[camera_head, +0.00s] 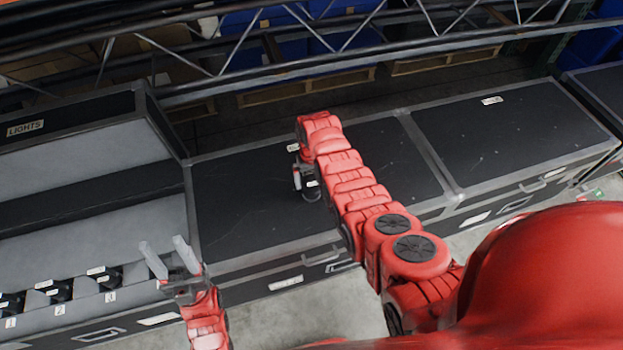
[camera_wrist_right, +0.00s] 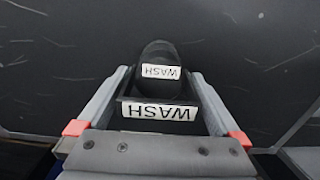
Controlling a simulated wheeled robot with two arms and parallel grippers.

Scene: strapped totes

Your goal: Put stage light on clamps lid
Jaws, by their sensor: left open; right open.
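A black stage light (camera_wrist_right: 158,88) with two white WASH labels stands between the fingers of my right gripper (camera_wrist_right: 163,78) in the right wrist view. The fingers are open on either side of it; I cannot tell whether they touch it. In the head view the light (camera_head: 312,193) is partly hidden by my right arm, on the black lid of the middle case (camera_head: 245,205). The case labels on the middle and right lids are too small to read, so I cannot tell which is the clamps lid. My left gripper (camera_head: 168,258) is open and empty by the left case.
An open case marked LIGHTS (camera_head: 25,128) stands at left, with several dark lights (camera_head: 60,290) in numbered slots along its front. The right case lid (camera_head: 510,135) is bare. A metal truss (camera_head: 320,60) runs across the back, before pallets and blue bins.

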